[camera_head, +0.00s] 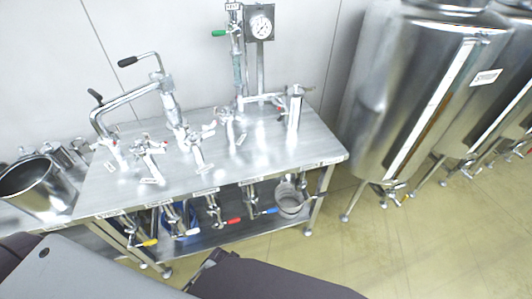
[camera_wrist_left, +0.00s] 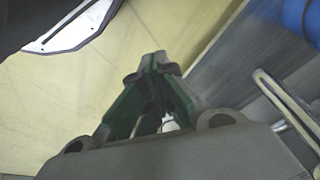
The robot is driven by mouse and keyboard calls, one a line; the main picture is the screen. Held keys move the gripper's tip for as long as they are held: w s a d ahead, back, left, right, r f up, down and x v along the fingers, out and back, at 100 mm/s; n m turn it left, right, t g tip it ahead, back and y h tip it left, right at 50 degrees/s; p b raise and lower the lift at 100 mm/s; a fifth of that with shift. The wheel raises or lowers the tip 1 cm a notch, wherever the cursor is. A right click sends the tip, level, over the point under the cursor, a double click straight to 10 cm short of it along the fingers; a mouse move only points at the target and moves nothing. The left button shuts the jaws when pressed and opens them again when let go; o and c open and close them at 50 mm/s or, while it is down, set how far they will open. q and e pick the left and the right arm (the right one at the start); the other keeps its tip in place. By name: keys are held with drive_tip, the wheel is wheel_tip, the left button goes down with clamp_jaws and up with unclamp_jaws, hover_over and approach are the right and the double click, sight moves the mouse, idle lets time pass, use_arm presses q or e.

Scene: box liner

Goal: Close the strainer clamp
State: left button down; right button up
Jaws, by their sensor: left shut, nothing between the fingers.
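Several steel pipe fittings with small clamps stand on the steel bench (camera_head: 250,160) in the head view. A bent pipe assembly (camera_head: 170,103) with a black-handled lever rises at the left of the bench. A short upright fitting (camera_head: 295,108) stands at the right end. I cannot tell which piece is the strainer or whether its clamp is open; the labels are too small to read. My left gripper (camera_wrist_left: 155,62) shows in the left wrist view, with its green fingers together and empty, over yellowish floor. It touches no fitting that I can see. My right gripper is not in view.
Valves with coloured handles and a steel cup (camera_head: 289,199) sit below the benchtop. Large steel tanks (camera_head: 425,90) stand at the right. A steel pot (camera_head: 37,187) is at the left.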

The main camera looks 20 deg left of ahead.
use_arm(q)
drive_tip(key=w+d+r+n+t+h, duration=0.15)
drive_tip(key=w+r, duration=0.35)
drive_tip(key=r, duration=0.6)
drive_tip(key=w+d+r+n+t+h, duration=0.1)
drive_tip(key=w+r+n+t, duration=0.15)
drive_tip(key=w+r, duration=0.55)
drive_tip(key=w+d+r+n+t+h, duration=0.1)
drive_tip(key=w+r+t+h, duration=0.15)
drive_tip(key=r, duration=1.05)
drive_tip(key=w+a+r+n+t, duration=0.4)
drive_tip(key=w+a+r+n, duration=0.1)
drive_tip(key=w+r, duration=0.2)
drive_tip(key=w+a+r+n+t+h, duration=0.1)
drive_tip(key=w+a+r+n+t, duration=0.2)
drive_tip(key=w+a+r+n, duration=0.2)
drive_tip(key=w+r+n, duration=0.1)
drive_tip(key=w+r, duration=0.2)
drive_tip(key=shift+w+r+t+h, duration=0.3)
drive_tip(key=shift+r+t, duration=0.05)
drive_tip(key=shift+p, duration=0.3)
drive_tip(key=shift+w, duration=0.15)
